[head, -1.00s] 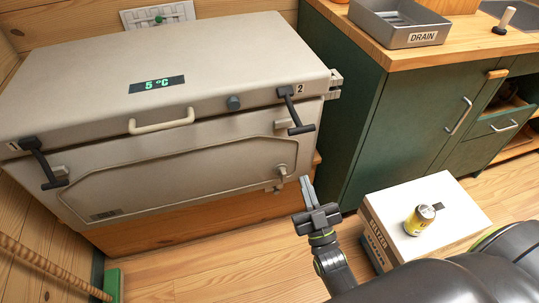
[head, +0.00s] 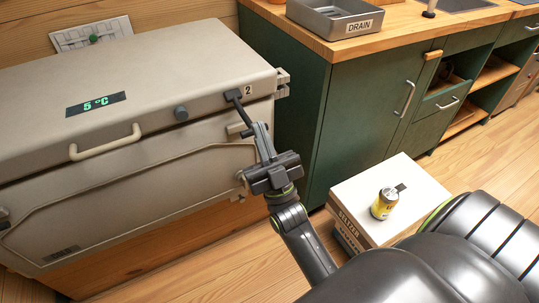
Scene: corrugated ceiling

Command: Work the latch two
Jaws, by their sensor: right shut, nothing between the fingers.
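Latch two is a dark lever (head: 238,106) at the right front corner of the pale chest (head: 150,90), beside a label "2". Its upper end sits on the lid edge and its arm slopes down over the chest front. My right gripper (head: 261,130) is shut and empty, its fingers pointing up at the lower end of the lever. The fingers overlap the lever's lower end in the picture and partly hide it; I cannot tell whether they touch it. My left gripper is out of view.
A pale lid handle (head: 105,143) and a round dark knob (head: 181,113) are on the chest. A green cabinet (head: 345,125) stands close on the right. A white box (head: 405,210) with a yellow can (head: 384,204) stands on the floor at the lower right.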

